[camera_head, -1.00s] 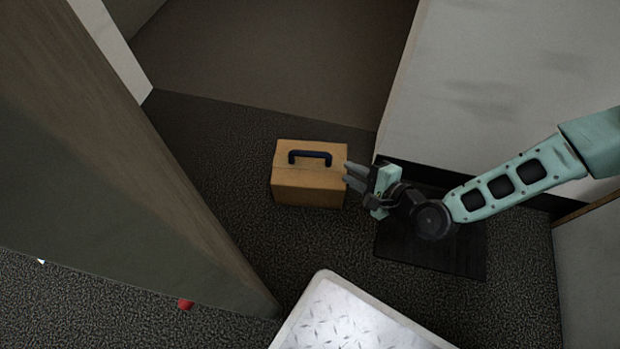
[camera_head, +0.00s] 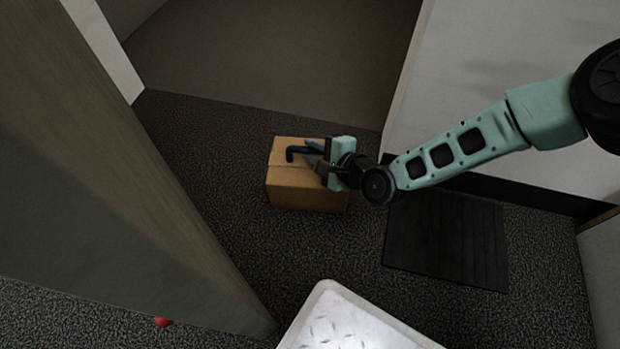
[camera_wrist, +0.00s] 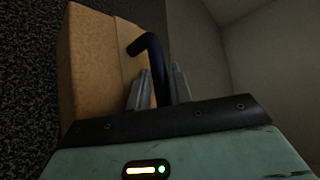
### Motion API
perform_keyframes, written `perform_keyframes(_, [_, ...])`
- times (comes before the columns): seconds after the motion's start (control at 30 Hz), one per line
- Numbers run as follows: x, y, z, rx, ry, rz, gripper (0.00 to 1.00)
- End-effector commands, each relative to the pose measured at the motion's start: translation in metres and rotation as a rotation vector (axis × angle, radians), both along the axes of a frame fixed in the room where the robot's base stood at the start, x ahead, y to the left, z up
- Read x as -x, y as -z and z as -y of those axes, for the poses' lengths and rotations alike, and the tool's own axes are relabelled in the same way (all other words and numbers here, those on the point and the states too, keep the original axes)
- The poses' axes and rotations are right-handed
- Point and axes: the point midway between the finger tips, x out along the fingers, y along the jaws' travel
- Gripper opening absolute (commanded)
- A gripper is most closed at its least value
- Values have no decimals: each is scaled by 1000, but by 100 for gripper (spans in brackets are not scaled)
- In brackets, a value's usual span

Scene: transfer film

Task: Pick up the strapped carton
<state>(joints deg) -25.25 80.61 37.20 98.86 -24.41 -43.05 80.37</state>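The strapped carton (camera_head: 306,192) is a brown box standing upright on the dark carpet, with a dark blue handle (camera_head: 297,152) on its top. My gripper (camera_head: 316,157) is over the carton's right part, at the handle's right end. In the wrist view the carton (camera_wrist: 92,65) fills the left side. There the handle (camera_wrist: 152,52) runs down between the two grey fingers of my gripper (camera_wrist: 161,88). The fingers are apart, one on each side of the handle, with a gap visible. The right part of the handle is hidden by my gripper in the head view.
A dark ribbed mat (camera_head: 446,238) lies right of the carton. A large grey-brown panel (camera_head: 110,190) stands at the left, with a small red object (camera_head: 163,322) near its foot. Pale walls (camera_head: 480,60) are at the right. Carpet around the carton's left and front is clear.

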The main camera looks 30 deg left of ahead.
Motion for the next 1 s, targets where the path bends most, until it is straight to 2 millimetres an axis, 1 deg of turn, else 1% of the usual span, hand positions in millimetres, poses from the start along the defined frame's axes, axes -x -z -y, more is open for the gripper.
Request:
perform_keyframes(0.03, [0,8,-6,0,-2,4,21])
perform_keyframes(0.2, [-4,13,-21,0,-2,2,21])
perform_keyframes(0.3, [-6,12,-24,0,0,0,21])
perform_keyframes(0.5, [-6,11,-25,0,0,0,21])
perform_keyframes(0.53, [-6,11,-25,0,0,0,19])
perform_keyframes(0.57, [-6,11,-25,0,0,0,10])
perform_keyframes(0.6, [-5,11,-25,1,0,0,0])
perform_keyframes(1.0, [-5,11,-24,1,0,0,0])
